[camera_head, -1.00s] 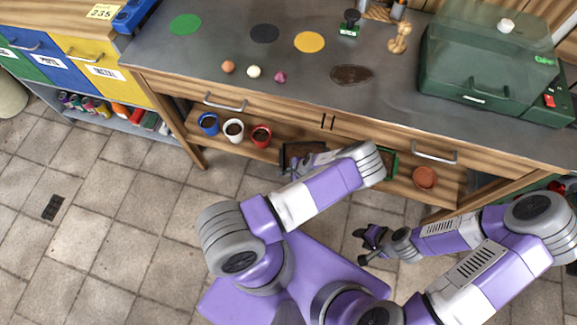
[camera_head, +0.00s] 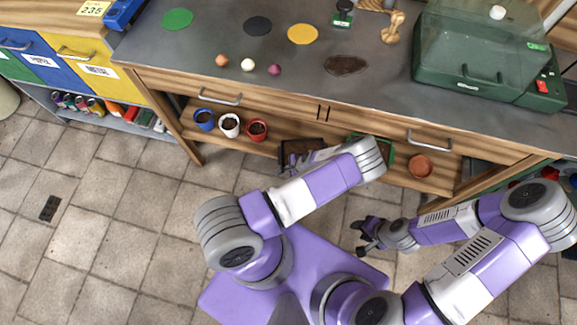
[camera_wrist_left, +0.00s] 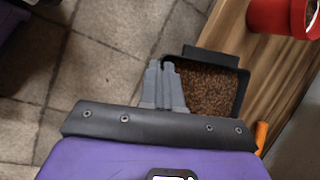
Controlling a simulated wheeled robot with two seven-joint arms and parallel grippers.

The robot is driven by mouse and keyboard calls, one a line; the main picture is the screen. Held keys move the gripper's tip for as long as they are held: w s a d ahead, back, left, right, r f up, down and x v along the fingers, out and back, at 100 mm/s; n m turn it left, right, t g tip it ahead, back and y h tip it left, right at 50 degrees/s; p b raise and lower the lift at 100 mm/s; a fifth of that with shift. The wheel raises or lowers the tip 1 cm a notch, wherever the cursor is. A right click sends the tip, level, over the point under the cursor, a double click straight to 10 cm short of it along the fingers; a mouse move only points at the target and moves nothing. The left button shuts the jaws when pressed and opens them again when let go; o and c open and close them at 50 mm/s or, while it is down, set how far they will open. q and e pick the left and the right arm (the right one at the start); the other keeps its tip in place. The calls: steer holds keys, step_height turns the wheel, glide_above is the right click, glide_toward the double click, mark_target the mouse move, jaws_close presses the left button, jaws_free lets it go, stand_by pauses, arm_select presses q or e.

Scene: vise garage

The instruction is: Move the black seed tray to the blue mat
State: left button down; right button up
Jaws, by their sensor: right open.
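The black seed tray (camera_head: 287,148), filled with brown soil, sits on the low shelf under the workbench, partly hidden by my left arm. In the left wrist view the tray (camera_wrist_left: 240,92) overlaps the shelf's front edge, with a lip on its far side. My left gripper (camera_head: 298,166) is at the tray's front. Its fingers (camera_wrist_left: 163,68) are close together beside the tray's near left edge; I cannot tell whether they touch it. My right gripper (camera_head: 360,236) is open and empty above the floor. I see no blue mat; green (camera_head: 177,19), black (camera_head: 257,26) and yellow (camera_head: 303,34) round mats lie on the workbench.
On the shelf stand blue (camera_head: 204,119), white (camera_head: 229,125) and red (camera_head: 257,130) pots, a green tray (camera_head: 388,163) and a terracotta dish (camera_head: 420,165). A green propagator (camera_head: 490,60) stands at the worktop's right.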

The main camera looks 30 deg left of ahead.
arm_select(q)
steer(key=c, duration=1.8)
jaws_free()
steer(key=o, duration=0.5)
steer(key=shift+a, duration=0.1)
steer(key=shift+o, duration=0.2)
steer(key=p+v, duration=0.2)
steer(key=v, duration=0.5)
steer(key=shift+r+p, duration=0.3)
steer(key=shift+p, duration=0.1)
arm_select(e)
step_height(320, 180, up, 3)
steer(key=shift+f, duration=0.1)
arm_select(q)
steer(key=shift+o, duration=0.3)
arm_select(e)
steer(key=shift+o, duration=0.2)
